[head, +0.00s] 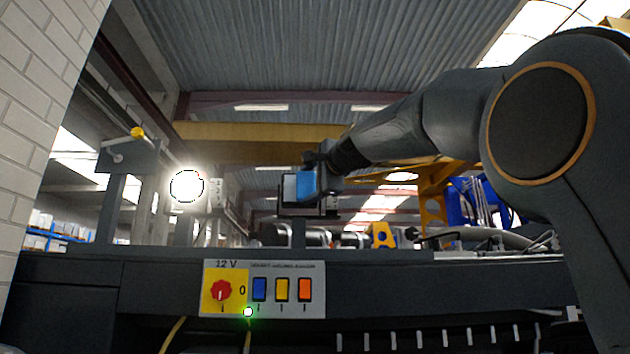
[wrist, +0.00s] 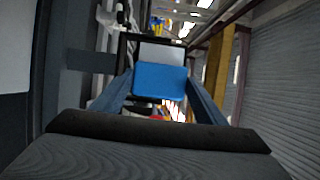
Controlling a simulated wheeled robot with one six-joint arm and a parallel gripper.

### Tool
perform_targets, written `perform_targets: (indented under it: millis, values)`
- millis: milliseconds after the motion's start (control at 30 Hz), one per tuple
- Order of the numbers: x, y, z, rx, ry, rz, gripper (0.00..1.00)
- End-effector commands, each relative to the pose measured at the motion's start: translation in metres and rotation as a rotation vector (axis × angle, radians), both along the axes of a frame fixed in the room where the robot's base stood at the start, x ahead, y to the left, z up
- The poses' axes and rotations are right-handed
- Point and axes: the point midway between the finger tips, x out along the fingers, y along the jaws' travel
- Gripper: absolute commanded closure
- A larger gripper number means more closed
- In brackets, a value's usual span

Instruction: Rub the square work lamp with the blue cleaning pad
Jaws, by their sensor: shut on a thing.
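My gripper (head: 318,176) comes in from the right in the head view and is shut on the blue cleaning pad (head: 307,184). In the wrist view the pad (wrist: 160,80) sits between my two fingers. The square work lamp (head: 289,188) has a pale face and a dark housing, and stands on a post above the dark chassis beam. The pad overlaps the right part of its face in the head view. In the wrist view the lamp's pale face (wrist: 162,53) shows just beyond the pad. I cannot tell whether the pad touches it.
A lit round lamp (head: 187,186) stands to the left. A yellow-tipped lever (head: 137,133) is on a bracket at far left. Below is a 12 V panel (head: 312,270) with a red knob (head: 221,290), coloured switches and a green light (head: 248,312). Hoses lie along the beam at right.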

Motion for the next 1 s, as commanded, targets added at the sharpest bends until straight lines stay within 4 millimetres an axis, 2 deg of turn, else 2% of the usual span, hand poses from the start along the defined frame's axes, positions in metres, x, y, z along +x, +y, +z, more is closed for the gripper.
perform_targets:
  millis: [733,1000]
  values:
    - [0.004,0.051,0.002,0.0,0.002,0.002,0.52]
    - [0.006,0.057,-0.002,0.0,0.002,0.001,0.52]
